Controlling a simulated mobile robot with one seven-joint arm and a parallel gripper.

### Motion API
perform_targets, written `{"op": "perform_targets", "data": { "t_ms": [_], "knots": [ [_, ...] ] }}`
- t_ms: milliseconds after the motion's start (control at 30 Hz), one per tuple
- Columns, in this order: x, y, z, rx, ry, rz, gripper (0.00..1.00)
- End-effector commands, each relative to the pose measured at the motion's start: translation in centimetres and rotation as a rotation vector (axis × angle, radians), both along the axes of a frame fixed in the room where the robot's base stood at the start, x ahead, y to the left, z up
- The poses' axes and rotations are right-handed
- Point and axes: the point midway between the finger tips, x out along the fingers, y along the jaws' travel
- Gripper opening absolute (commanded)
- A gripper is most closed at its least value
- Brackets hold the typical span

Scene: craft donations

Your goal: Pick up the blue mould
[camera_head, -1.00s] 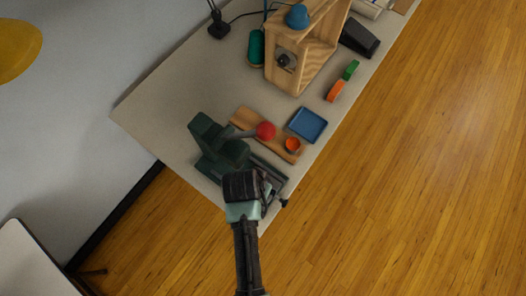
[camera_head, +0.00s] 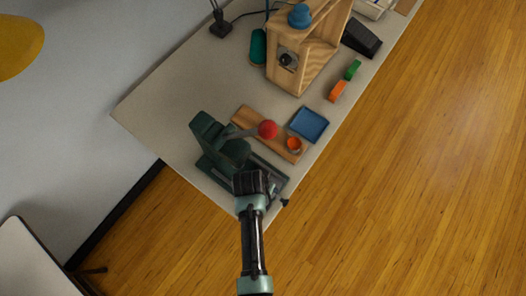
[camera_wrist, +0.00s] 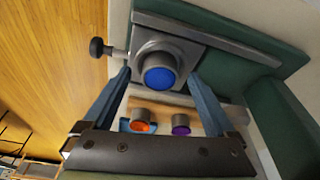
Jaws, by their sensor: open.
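The blue mould (camera_wrist: 159,77) shows in the wrist view as a grey metal cylinder with a round blue face. It sits in the base of the dark green press (camera_head: 222,140). My gripper (camera_wrist: 159,72) is open, with one finger on either side of the blue mould in this view. I cannot tell whether the fingertips reach down to it; no contact shows. In the head view my gripper (camera_head: 253,183) is over the front of the press and hides the blue mould.
An orange-filled mould (camera_wrist: 141,122) and a purple-filled mould (camera_wrist: 181,125) stand on a wooden board (camera_head: 243,115). The press lever has a red knob (camera_head: 268,129). A blue tray (camera_head: 309,125) lies beside the board. A dark side knob (camera_wrist: 97,47) sticks out from the press.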

Motion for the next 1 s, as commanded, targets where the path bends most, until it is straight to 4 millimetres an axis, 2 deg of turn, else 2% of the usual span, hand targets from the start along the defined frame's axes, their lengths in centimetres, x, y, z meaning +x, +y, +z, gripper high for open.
{"op": "perform_targets", "data": {
  "t_ms": [33,67,533,1000],
  "knots": [
    [0.00,0.00,0.02,0.000,0.000,0.000,0.92],
    [0.00,0.00,0.02,0.000,0.000,0.000,0.86],
    [-0.03,0.03,0.03,0.000,0.000,0.001,0.02],
    [0.02,0.02,0.60,0.000,-0.001,0.000,0.00]
  ]
}}
